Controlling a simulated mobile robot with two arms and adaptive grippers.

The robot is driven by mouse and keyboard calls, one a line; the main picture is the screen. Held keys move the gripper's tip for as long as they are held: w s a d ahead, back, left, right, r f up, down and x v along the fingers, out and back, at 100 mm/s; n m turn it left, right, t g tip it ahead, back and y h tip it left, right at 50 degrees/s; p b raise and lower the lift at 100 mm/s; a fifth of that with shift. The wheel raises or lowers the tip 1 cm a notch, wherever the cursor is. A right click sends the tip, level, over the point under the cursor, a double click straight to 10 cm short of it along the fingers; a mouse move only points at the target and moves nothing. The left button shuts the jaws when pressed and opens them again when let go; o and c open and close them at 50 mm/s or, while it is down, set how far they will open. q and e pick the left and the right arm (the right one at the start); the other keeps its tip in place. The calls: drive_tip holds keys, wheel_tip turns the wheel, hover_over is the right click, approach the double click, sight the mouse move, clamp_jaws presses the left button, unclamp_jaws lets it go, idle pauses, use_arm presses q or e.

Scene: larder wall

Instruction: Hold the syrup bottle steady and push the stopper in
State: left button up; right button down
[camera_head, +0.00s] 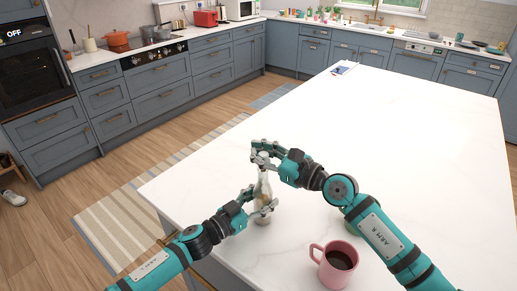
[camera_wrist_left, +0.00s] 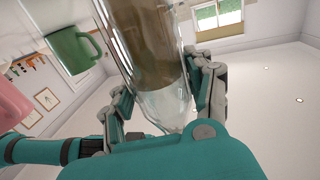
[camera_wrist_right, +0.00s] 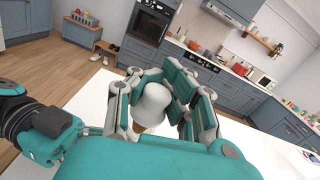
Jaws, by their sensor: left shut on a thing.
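The syrup bottle (camera_head: 264,190), clear glass with brownish contents, stands upright on the white island top (camera_head: 330,130). My left gripper (camera_head: 262,209) is shut around its lower body; the glass also fills the middle of the left wrist view (camera_wrist_left: 150,45). My right gripper (camera_head: 262,153) is above the bottle, its fingers around the top. In the right wrist view a white rounded stopper top (camera_wrist_right: 152,103) shows between the fingers, with a brownish part below it. Whether the fingers press on it is unclear. How deep the stopper sits is hidden.
A pink mug (camera_head: 336,264) with dark liquid stands near my right forearm. A green mug (camera_wrist_left: 72,48) shows in the left wrist view. A booklet (camera_head: 343,69) lies at the island's far end. Most of the island top is clear.

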drive_tip(key=shift+f, duration=0.7)
drive_tip(key=c, duration=1.3)
unclamp_jaws()
drive_tip(key=v, duration=1.2)
drive_tip(key=shift+f, duration=0.1)
use_arm(q)
drive_tip(key=o, duration=1.6)
drive_tip(key=shift+o, duration=0.2)
